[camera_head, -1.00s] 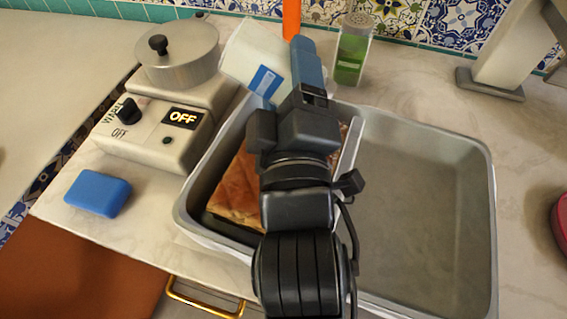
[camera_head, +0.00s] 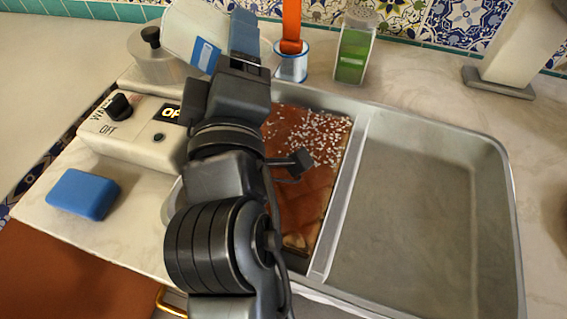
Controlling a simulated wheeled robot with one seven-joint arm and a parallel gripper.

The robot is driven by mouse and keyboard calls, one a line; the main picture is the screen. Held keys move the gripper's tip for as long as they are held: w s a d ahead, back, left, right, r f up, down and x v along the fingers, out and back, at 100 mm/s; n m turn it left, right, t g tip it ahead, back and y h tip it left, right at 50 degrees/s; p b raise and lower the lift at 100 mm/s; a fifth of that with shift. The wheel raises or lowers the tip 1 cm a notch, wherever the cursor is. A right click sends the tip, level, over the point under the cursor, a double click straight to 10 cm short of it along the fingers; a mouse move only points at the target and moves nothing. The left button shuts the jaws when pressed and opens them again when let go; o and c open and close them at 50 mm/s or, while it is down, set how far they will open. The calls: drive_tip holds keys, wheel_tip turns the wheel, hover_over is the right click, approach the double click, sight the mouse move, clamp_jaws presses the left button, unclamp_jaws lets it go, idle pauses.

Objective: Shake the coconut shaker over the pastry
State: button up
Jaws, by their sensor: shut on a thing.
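My gripper (camera_head: 240,32), with blue fingers, is shut on the coconut shaker (camera_head: 190,28), a pale container with a blue label. It holds the shaker tilted at upper left, in front of the pot and left of the pastry. The shaker's lid and contents cannot be made out. The brown pastry (camera_head: 300,195) lies in the left compartment of the grey metal tray (camera_head: 508,230). White flakes are scattered over its far part, and its near part is mostly bare. My arm hides the pastry's left side.
A grey pot (camera_head: 150,68) stands on a white warmer (camera_head: 130,135) at left. A blue sponge (camera_head: 83,194) lies in front. An orange-handled tool (camera_head: 291,20) in a cup (camera_head: 291,66) and a green-filled shaker (camera_head: 354,55) stand behind the tray. The right compartment is empty.

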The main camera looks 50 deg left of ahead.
drive_tip(key=shift+r, duration=0.2)
wheel_tip(320, 180, up, 2)
drive_tip(key=p, duration=0.2)
drive_tip(key=shift+r+p, duration=0.25)
drive_tip(key=shift+p, duration=0.05)
wheel_tip(320, 180, down, 3)
drive_tip(key=shift+b, duration=1.2)
drive_tip(key=shift+r, duration=0.1)
drive_tip(key=shift+d, duration=0.1)
drive_tip(key=shift+p+v, duration=0.6)
drive_tip(key=shift+v, duration=0.45)
drive_tip(key=s+d+p, duration=0.2)
drive_tip(key=s+d, duration=0.2)
drive_tip(key=d, duration=0.4)
drive_tip(key=shift+s+d+r, duration=0.2)
drive_tip(key=shift+d, duration=0.2)
